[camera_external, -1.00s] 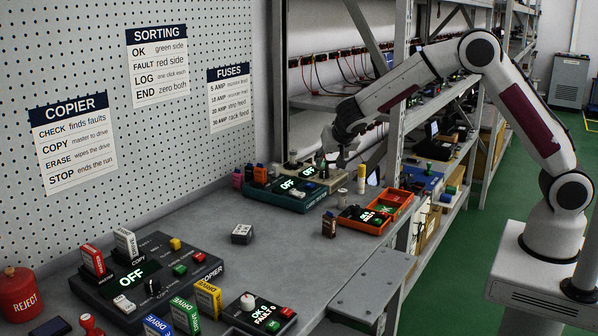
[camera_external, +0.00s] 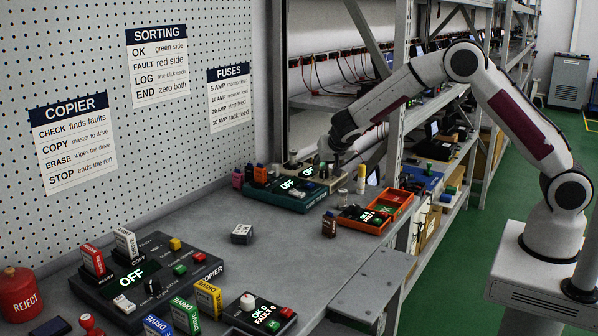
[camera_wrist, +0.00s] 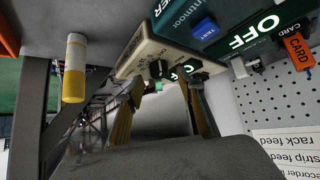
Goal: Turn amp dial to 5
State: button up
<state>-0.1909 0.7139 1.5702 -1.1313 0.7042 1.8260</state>
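A beige box (camera_external: 316,182) with a dark dial stands at the far end of the bench. In the wrist view the beige box (camera_wrist: 150,50) shows a black knob (camera_wrist: 157,68) on its face and part of a lit green display; I cannot read the dial's setting. My gripper (camera_external: 326,157) is just above the beige box in the external view. In the wrist view my gripper (camera_wrist: 167,92) has its two fingers apart, with nothing held between them. The knob appears beyond the fingertips; I cannot tell whether they touch the box.
A teal box (camera_external: 287,201) reading OFF stands left of the beige box. An orange tray (camera_external: 394,213) lies to the right, and a white and yellow cylinder (camera_wrist: 75,68) stands nearby. The copier panel (camera_external: 180,255) is at the front. The middle of the bench is mostly clear.

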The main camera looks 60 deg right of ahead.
jog(key=shift+x, duration=1.1)
grip_shut()
jog(key=shift+d+n+y, duration=0.1)
jog(key=shift+n+y, duration=0.2)
jog(key=shift+n, duration=0.2)
jog(key=shift+s+n+t+y, duration=0.1)
jog(key=shift+n+t+y, duration=0.3)
jog(key=shift+n+t, duration=0.15)
jog(key=shift+d+n+t+y, duration=0.1)
jog(key=shift+n+t+y, duration=0.25)
jog(key=shift+n, duration=0.3)
jog(key=shift+n+y, duration=0.95)
jog(key=shift+n, duration=0.35)
